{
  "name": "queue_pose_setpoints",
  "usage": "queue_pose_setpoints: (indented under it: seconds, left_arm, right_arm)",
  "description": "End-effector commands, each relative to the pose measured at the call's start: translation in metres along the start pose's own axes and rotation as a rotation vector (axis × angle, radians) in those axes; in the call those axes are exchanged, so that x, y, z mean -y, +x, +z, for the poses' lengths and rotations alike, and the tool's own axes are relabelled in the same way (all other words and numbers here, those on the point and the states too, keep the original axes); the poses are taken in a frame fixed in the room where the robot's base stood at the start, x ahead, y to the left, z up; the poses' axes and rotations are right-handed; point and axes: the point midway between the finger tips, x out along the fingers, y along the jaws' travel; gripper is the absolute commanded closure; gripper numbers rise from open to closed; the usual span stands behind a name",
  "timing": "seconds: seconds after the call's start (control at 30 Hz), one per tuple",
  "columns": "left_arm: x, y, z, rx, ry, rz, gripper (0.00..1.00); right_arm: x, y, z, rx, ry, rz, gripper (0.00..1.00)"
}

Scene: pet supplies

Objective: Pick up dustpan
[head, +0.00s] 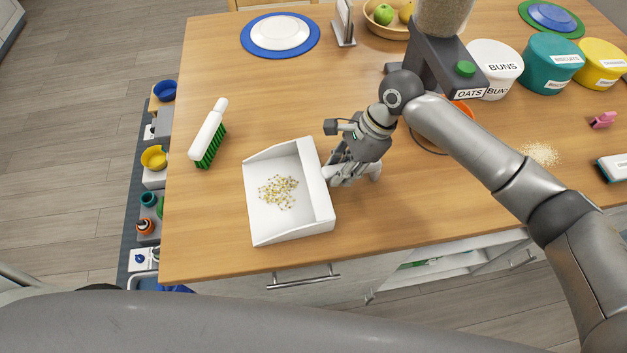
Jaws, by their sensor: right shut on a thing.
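The white dustpan (317,190) is at the front left of the wooden table, with small yellowish bits lying on its floor. My right gripper (345,172) is at the dustpan's right side, shut on it; the fingers hide the part they hold. I cannot tell whether the dustpan touches the table or is slightly raised. My left gripper is out of view.
A green-bristled brush (210,135) lies to the left on the table (270,110). An oats dispenser (450,60) stands behind my right arm. Lidded tubs, including a teal one (550,68), are at the back right. Crumbs (541,153) lie on the right.

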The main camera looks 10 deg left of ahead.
Motion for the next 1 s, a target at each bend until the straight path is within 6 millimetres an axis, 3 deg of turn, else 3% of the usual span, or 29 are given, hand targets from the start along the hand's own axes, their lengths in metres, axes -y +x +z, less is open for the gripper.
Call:
queue_pose_setpoints:
  seconds: [0.43,0.67,1.0]
  left_arm:
    - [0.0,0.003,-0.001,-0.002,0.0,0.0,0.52]
    - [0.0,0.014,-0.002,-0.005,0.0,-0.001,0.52]
    - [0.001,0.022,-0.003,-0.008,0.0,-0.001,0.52]
  right_arm:
    - [0.001,-0.005,0.002,0.002,-0.001,-0.003,1.0]
    - [0.0,-0.03,0.014,0.002,-0.004,-0.004,1.0]
    - [-0.056,-0.077,0.061,0.002,-0.008,-0.001,1.0]
